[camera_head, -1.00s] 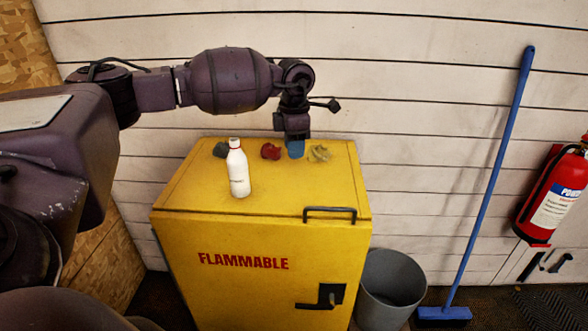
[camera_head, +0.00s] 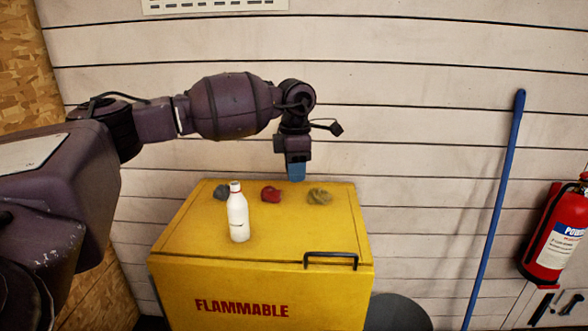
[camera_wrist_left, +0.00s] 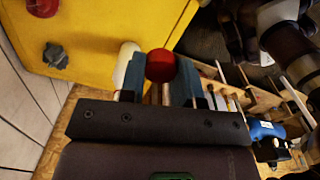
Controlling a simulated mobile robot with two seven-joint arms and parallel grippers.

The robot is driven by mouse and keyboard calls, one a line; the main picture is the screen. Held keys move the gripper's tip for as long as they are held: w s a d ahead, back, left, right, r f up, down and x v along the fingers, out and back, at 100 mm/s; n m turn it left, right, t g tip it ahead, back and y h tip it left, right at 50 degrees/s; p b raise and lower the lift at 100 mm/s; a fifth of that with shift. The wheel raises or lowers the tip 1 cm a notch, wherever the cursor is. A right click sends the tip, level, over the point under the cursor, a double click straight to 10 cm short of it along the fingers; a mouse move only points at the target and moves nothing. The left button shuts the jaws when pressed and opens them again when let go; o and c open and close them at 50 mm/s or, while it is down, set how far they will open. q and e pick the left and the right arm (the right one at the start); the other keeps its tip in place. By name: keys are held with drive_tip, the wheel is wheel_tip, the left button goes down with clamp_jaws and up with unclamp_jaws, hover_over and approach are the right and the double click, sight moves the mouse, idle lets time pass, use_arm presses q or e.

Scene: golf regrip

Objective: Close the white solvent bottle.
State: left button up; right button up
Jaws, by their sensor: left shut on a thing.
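The white bottle (camera_wrist_left: 126,56) shows partly behind a finger there. The head view hides the held cap. My right gripper is not seen.
A grey lump (camera_head: 221,192), a red lump (camera_head: 271,193) and an olive lump (camera_head: 319,196) lie along the cabinet's back. A black handle (camera_head: 330,260) is at its front right. A grey bin (camera_head: 397,313), blue broom (camera_head: 497,200) and red extinguisher (camera_head: 556,232) stand to the right.

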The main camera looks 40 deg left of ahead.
use_arm(q)
drive_tip(key=s+d+f+m, duration=0.6)
drive_tip(key=d+f+m, duration=0.1)
drive_tip(key=m, duration=0.6)
drive_tip(key=s+d+f+m, duration=0.7)
drive_tip(key=d+m, duration=0.3)
drive_tip(key=m, duration=0.4)
drive_tip(key=shift+f, duration=0.8)
